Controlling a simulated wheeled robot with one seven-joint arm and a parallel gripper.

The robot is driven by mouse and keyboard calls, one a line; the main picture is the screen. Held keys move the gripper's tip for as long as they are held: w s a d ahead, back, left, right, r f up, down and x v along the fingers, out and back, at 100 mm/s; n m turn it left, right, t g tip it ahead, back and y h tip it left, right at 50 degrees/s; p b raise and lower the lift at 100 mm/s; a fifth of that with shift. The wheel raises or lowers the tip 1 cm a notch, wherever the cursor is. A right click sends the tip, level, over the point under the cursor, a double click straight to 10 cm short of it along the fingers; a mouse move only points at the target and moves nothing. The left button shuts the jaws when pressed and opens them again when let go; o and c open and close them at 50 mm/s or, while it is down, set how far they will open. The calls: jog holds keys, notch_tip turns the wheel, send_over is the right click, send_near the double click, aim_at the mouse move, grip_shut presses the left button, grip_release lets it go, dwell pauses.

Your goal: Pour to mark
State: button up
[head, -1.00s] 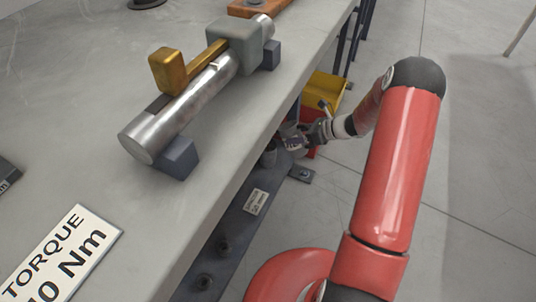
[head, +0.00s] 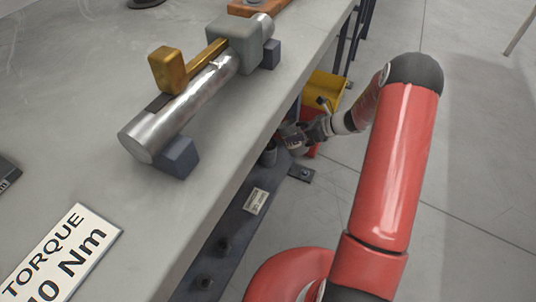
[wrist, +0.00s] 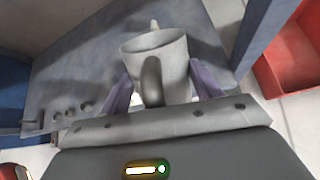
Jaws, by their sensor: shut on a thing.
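A grey mug-like cup (wrist: 172,50) sits between the fingers of my gripper (wrist: 161,88) in the wrist view. Its handle faces the camera, and its contents cannot be made out. In the head view my gripper (head: 306,134) is beside the bench's right edge, low down, shut on this cup (head: 292,141), which shows small and dark. A second small grey vessel (head: 268,153) stands just left of it, partly hidden by the bench edge. I cannot see a fill mark.
The bench top (head: 90,60) carries a metal cylinder (head: 190,100) on blocks and a torque sign (head: 65,260). A yellow bin (head: 328,88) and a red bin (wrist: 285,55) are near my gripper. A dark beam (head: 235,225) runs below the bench edge. Floor at right is open.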

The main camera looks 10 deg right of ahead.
jog(key=shift+r, duration=0.1)
jog(key=shift+w+a+r+h, duration=0.1)
jog(key=shift+r+h, duration=0.1)
jog(key=shift+h, duration=0.1)
jog(key=shift+r, duration=0.1)
dwell(0.6)
jog(key=shift+r+g, duration=0.15)
jog(key=shift+g, duration=0.15)
jog(key=shift+w+r, duration=0.1)
jog(key=shift+r, duration=0.05)
dwell(0.4)
jog(key=shift+r+h, duration=0.1)
jog(key=shift+h, duration=0.2)
jog(key=shift+w+a+r+g, duration=0.1)
jog(key=shift+g, duration=0.2)
jog(key=shift+r, duration=0.15)
jog(key=shift+m, duration=0.3)
dwell(0.4)
